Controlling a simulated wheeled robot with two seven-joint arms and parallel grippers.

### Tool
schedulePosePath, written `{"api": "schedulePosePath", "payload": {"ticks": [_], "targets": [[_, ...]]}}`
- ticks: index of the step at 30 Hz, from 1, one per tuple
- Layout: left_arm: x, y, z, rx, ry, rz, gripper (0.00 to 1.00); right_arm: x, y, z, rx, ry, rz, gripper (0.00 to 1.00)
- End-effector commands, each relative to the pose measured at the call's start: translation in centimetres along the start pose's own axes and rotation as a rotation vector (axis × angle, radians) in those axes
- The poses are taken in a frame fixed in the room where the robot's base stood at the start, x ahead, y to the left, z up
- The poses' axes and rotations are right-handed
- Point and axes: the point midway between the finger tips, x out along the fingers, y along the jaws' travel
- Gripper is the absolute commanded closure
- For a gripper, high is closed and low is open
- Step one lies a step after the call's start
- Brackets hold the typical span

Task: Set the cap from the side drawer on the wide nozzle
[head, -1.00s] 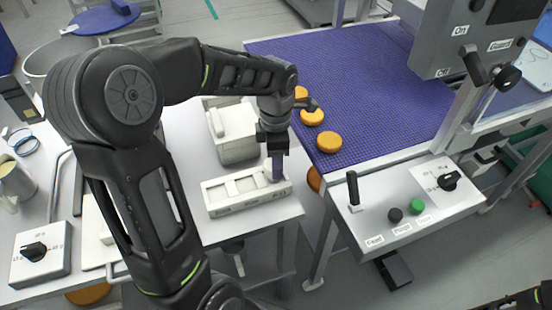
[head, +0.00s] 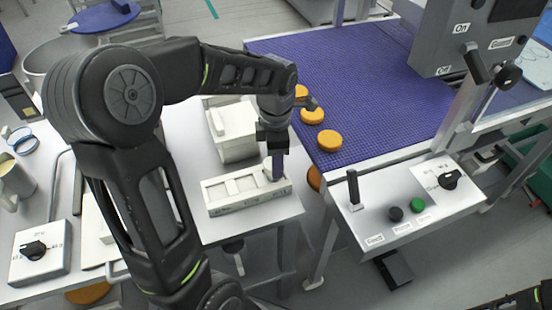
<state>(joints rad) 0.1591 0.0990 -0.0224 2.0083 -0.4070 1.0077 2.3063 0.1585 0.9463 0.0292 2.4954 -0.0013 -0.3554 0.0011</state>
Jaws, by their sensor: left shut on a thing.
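My left gripper (head: 277,166) points down over the right end of a white tray (head: 222,206) with several shallow compartments and small labels on its front. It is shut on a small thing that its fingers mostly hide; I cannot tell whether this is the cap. The fingertips are at the right-hand compartment, and I cannot tell whether the held thing touches it. A white box (head: 236,150) stands behind the tray, partly hidden by my arm. I cannot make out a wide nozzle or an open side drawer. My right gripper is out of view.
A blue belt (head: 385,90) lies right of the white table, with orange rounds (head: 329,140) along its near left edge. A control panel (head: 405,212) with a lever and buttons is at the right. A dial box (head: 40,252) and a jug (head: 12,180) are at the left.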

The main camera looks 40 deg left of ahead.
Motion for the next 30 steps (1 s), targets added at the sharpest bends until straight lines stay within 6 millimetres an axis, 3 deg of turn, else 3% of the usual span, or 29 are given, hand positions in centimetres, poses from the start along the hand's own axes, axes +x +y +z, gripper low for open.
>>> {"api": "schedulePosePath", "payload": {"ticks": [17, 18, 26, 30], "targets": [[0.56, 0.00, 0.02, 0.000, 0.000, 0.000, 0.92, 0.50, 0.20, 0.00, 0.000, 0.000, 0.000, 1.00], [0.49, 0.00, 0.02, 0.000, 0.000, 0.000, 0.51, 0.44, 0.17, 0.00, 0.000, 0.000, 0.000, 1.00], [0.48, 0.00, 0.00, 0.000, 0.000, 0.000, 0.30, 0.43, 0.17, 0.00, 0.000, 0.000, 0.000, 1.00], [0.48, 0.00, 0.00, 0.000, 0.000, 0.000, 0.28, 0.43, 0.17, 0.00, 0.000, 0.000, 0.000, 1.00]]}}
